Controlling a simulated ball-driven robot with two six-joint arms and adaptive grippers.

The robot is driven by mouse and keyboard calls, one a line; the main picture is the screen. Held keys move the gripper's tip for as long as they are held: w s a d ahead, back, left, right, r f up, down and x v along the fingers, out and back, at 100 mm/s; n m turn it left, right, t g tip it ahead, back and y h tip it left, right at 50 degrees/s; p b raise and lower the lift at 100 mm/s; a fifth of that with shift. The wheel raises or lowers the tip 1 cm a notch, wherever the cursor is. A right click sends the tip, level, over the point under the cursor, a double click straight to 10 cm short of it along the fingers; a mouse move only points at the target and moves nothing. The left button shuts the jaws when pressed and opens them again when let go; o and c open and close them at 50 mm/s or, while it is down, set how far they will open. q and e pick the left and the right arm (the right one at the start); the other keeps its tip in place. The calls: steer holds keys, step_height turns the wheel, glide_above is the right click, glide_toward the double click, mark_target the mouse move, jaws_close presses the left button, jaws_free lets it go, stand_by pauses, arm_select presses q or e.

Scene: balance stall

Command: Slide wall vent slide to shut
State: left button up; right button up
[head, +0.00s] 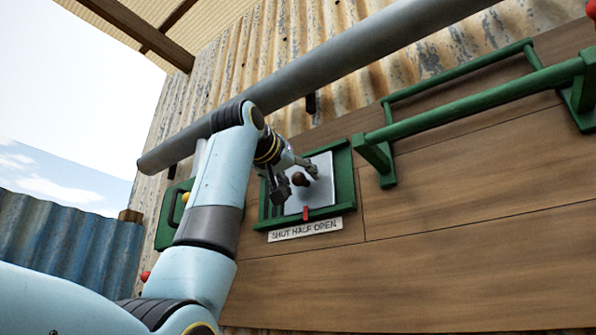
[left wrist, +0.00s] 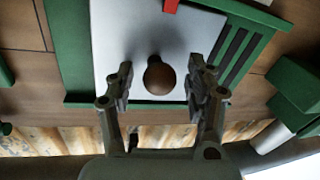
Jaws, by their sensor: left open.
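The wall vent slide is a pale grey plate (head: 322,188) in a green frame (head: 346,180), with a brown round knob (head: 300,179). Its red pointer (head: 305,213) stands over about the middle of the label (head: 305,230) reading SHUT HALF OPEN. In the left wrist view the plate (left wrist: 115,35) leaves dark slots (left wrist: 238,52) bare on the right. My left gripper (head: 296,177) is open at the knob. In that wrist view its fingers (left wrist: 160,68) stand either side of the knob (left wrist: 158,76), with visible gaps. My right gripper is not in view.
A green rail (head: 470,105) is fixed to the wooden wall right of the vent. A thick grey pipe (head: 340,65) crosses above it. A green panel (head: 172,215) with a handle is left, partly behind my left arm. The planks below the vent are clear.

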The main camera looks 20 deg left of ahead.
arm_select(q)
steer(key=shift+w, duration=0.2)
jaws_close()
steer(key=shift+s, duration=0.1)
